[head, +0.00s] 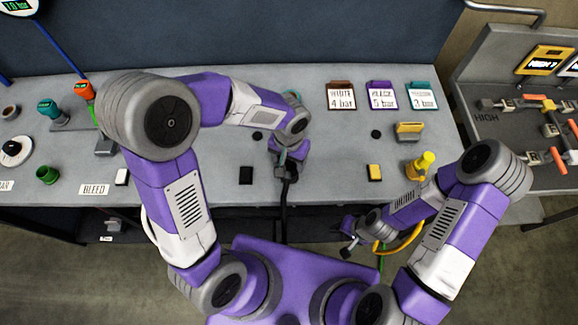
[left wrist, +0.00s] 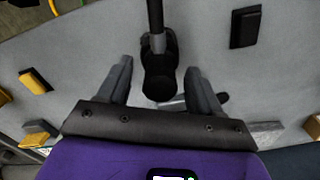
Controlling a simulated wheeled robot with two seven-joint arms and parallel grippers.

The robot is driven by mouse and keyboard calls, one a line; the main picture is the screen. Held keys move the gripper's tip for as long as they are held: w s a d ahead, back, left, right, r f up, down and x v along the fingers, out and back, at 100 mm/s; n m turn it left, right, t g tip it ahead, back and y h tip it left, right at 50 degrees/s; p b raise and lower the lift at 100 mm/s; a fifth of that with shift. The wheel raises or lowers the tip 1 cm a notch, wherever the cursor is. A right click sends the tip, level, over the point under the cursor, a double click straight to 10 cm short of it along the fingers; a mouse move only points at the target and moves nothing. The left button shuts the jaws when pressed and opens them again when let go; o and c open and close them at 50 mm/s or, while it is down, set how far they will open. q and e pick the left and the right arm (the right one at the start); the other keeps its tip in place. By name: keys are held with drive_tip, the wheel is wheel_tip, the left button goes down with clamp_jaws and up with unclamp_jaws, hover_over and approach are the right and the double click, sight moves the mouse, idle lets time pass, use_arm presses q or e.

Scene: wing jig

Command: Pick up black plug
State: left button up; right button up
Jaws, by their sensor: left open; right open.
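The black plug (left wrist: 159,78) shows in the left wrist view with its black hose running up and out of the picture. In the head view the black plug (head: 287,172) is at the front part of the bench, partly hidden by my left gripper (head: 289,158), and its hose hangs down over the front edge. My left gripper (left wrist: 159,88) is open, with one finger on each side of the plug. I cannot tell whether the fingers touch it. My right gripper (head: 349,238) is open, low in front of the bench edge.
A black block (head: 246,175) and a yellow block (head: 375,172) lie near the front edge. A yellow plug (head: 424,161) stands to the right. Several label cards (head: 382,96) stand at the back. A yellow hose (head: 408,240) loops by my right arm. The middle of the bench is mostly clear.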

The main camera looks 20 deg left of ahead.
use_arm(q)
drive_tip(key=shift+c, duration=0.3)
drive_tip(key=shift+w, duration=0.1)
drive_tip(key=c, duration=1)
wheel_tip(320, 180, up, 10)
drive_tip(key=shift+f+p, duration=0.25)
drive_tip(key=shift+p, duration=0.55)
drive_tip(key=shift+c, duration=0.2)
drive_tip(key=shift+r+p, duration=0.3)
drive_tip(key=shift+r, duration=0.35)
drive_tip(key=shift+r+p, duration=1)
drive_tip(key=shift+r, duration=0.2)
drive_tip(key=shift+f, duration=0.1)
